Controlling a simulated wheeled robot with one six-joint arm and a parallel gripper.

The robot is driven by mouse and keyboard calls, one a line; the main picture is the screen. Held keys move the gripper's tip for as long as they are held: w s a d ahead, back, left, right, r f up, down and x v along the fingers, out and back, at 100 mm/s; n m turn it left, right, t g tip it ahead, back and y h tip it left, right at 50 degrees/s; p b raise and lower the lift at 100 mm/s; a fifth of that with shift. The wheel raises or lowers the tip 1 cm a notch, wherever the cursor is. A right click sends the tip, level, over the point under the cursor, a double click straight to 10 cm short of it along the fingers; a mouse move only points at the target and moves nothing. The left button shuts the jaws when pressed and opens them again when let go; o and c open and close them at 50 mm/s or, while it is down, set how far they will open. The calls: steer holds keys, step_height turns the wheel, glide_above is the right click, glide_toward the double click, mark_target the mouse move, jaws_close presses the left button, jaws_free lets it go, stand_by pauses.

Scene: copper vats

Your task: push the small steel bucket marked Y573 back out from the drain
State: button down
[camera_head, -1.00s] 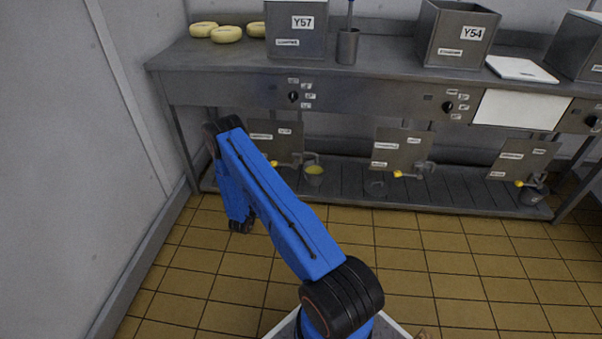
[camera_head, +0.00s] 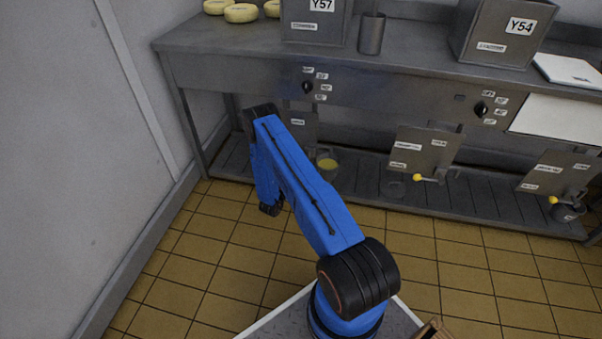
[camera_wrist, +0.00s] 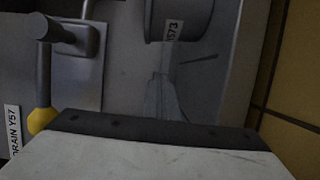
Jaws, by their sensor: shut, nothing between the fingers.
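In the wrist view the grey steel bucket (camera_wrist: 200,18) shows at the top, turned sideways and cut by the frame edge, with a white label reading Y573. My gripper (camera_wrist: 160,82) is shut and empty, its narrow fingers pointing toward the bucket with what looks like a small gap. A label reading DRAIN Y57 (camera_wrist: 13,130) and a yellow-ended handle (camera_wrist: 42,118) are at the left. My gripper is hidden behind my blue arm in that view.
The steel bench (camera_head: 230,60) carries vats marked Y57 (camera_head: 315,25) and Y54 (camera_head: 505,35) above the slatted low shelf (camera_head: 450,200). Hanging plates (camera_head: 425,150) and yellow-handled taps stand over the shelf. A wall closes off the left.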

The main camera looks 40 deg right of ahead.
steer(key=x, duration=0.7)
steer(key=shift+w+d, duration=0.1)
steer(key=shift+d, duration=0.2)
steer(key=shift+s+d, duration=0.65)
steer(key=shift+s, duration=0.25)
steer(key=shift+s+d, duration=0.45)
steer(key=shift+s, duration=0.2)
